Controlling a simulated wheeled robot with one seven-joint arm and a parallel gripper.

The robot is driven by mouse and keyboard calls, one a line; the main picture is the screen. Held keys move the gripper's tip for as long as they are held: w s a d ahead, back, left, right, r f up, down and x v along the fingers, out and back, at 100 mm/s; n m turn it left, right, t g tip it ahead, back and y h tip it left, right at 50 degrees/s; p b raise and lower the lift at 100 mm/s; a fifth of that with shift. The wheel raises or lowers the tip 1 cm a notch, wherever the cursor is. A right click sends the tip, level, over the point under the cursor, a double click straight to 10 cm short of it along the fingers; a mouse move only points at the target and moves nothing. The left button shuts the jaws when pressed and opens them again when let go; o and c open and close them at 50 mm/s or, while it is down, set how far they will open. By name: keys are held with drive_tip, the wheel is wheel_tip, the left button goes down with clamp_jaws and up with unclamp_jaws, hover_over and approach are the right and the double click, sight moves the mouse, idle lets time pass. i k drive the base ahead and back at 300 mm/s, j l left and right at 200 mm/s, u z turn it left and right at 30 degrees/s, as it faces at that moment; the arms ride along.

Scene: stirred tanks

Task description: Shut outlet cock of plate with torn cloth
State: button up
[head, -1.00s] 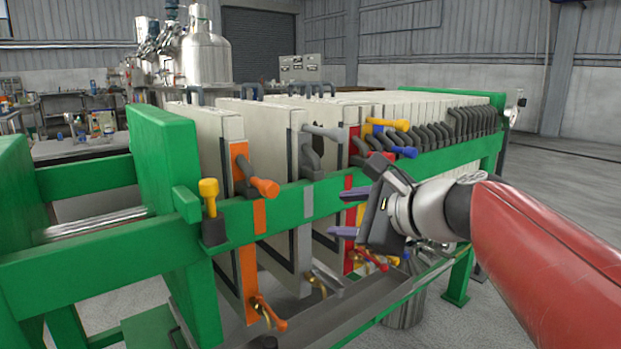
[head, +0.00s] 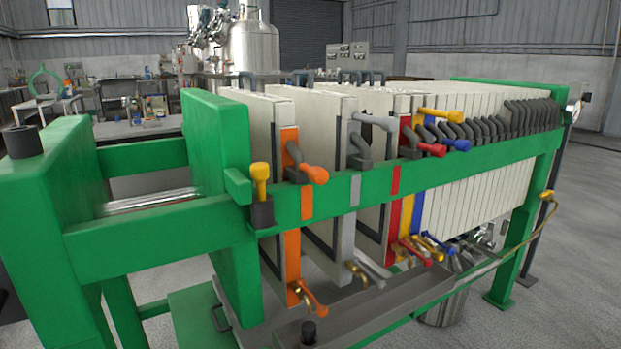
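A filter press holds a row of pale plates (head: 328,105) in a green frame (head: 385,180). Lower outlet cocks show with an orange handle (head: 314,298), a grey handle (head: 372,270), a red handle (head: 416,253) and a blue handle (head: 437,244). A yellow-marked plate (head: 406,215) stands between the red and blue ones; its lower cock is partly hidden among the others. Orange, grey, red, yellow and blue handles also sit along the upper rail. I cannot tell which plate has the torn cloth. My gripper is out of view.
A grey drip tray (head: 365,312) runs below the cocks, with a metal bucket (head: 443,308) under its right part. A brass-coloured pipe (head: 520,240) with a yellow handle (head: 547,194) rises at the right. Open floor lies to the right.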

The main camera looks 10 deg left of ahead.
sight(427, 262)
drive_tip(key=l+u, duration=0.35)
drive_tip(key=k+l+u, duration=0.1)
drive_tip(key=l+u, duration=0.25)
drive_tip(key=l, duration=0.2)
drive_tip(key=i, duration=1.2)
